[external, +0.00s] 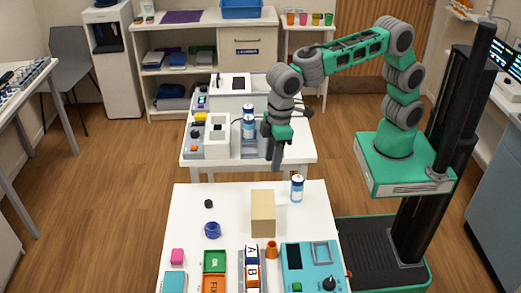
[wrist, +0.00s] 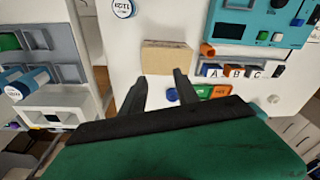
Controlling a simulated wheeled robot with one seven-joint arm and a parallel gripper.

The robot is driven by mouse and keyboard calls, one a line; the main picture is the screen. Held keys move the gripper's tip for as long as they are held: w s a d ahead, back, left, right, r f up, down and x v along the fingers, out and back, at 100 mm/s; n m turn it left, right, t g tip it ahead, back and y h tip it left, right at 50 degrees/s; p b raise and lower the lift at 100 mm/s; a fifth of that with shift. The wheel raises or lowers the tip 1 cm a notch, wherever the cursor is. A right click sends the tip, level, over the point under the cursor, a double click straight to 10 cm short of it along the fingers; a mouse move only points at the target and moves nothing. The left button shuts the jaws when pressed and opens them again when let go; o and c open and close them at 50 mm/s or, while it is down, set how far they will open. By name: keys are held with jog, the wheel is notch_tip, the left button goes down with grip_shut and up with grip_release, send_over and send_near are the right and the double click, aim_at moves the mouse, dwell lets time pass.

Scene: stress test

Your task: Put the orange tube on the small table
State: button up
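The orange tube (external: 271,248) stands on the near white table (external: 185,225), just right of the tan box's lower end. In the wrist view the orange tube (wrist: 207,49) is right of the tan box and above the A-B-C blocks. My gripper (external: 276,168) hangs above the gap between the near table and the table behind it, away from the tube. In the wrist view my gripper (wrist: 159,84) has its fingers apart with nothing between them. A small white table (external: 308,28) with several coloured cups stands at the back; I cannot tell whether it is the named one.
The tan box (external: 263,213) and a white-blue bottle (external: 297,188) stand between my gripper and the tube. A teal device (external: 311,265) is right of the tube, lettered blocks (external: 252,268) left. The table behind (external: 305,152) holds devices and bottles. The near table's upper left is mostly clear.

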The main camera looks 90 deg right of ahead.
jog(key=s+d+m+t, duration=0.1)
jog(key=s+d, duration=1)
jog(key=d, duration=0.6)
jog(key=shift+s+r+m+t, duration=0.2)
jog(key=shift+r+m+t, duration=0.2)
jog(key=shift+r, duration=0.05)
jog(key=shift+o, duration=0.6)
jog(key=s+d+f+m, duration=0.1)
jog(key=s+d+f, duration=0.2)
jog(key=s, duration=0.3)
jog(key=shift+s+d+f+t+h, duration=0.3)
jog(key=shift+s+d+t, duration=0.1)
jog(key=shift+d, duration=0.45)
jog(key=shift+o, duration=0.7)
jog(key=shift+s, duration=0.1)
jog(key=shift+o, duration=0.5)
jog(key=shift+f, duration=0.1)
